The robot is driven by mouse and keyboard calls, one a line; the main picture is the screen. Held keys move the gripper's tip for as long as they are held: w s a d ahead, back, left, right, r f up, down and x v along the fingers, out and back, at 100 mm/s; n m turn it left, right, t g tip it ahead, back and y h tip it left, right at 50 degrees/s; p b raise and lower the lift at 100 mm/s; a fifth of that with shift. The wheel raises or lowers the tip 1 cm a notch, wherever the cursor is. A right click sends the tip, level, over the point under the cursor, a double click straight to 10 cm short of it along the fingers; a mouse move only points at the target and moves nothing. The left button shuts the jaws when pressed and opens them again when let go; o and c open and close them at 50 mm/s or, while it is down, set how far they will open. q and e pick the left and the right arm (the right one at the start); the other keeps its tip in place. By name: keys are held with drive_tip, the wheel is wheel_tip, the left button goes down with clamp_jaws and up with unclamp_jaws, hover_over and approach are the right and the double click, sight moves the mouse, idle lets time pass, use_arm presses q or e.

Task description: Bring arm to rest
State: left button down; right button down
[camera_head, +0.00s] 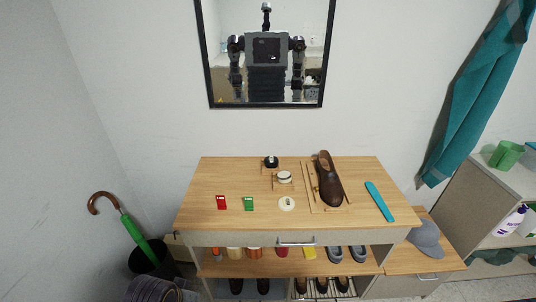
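Neither of my grippers shows directly in the head view. The framed mirror (265,95) on the wall reflects my own head, torso and both arms close at my sides; the grippers are too small there to make out. The wooden dresser top (240,177) in front of me has no arm over it. On it lie a brown shoe (327,180) on a wooden stand, a teal strip (379,201), a red item (221,202), a green item (248,203), a round pale disc (287,204) and two small round tins.
An umbrella (131,232) stands in a dark bin at the left. Shoes and jars fill the shelves below the dresser top. At the right are a grey cap (426,238), a shelf with a green cup (506,154), and a hanging teal cloth (476,105).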

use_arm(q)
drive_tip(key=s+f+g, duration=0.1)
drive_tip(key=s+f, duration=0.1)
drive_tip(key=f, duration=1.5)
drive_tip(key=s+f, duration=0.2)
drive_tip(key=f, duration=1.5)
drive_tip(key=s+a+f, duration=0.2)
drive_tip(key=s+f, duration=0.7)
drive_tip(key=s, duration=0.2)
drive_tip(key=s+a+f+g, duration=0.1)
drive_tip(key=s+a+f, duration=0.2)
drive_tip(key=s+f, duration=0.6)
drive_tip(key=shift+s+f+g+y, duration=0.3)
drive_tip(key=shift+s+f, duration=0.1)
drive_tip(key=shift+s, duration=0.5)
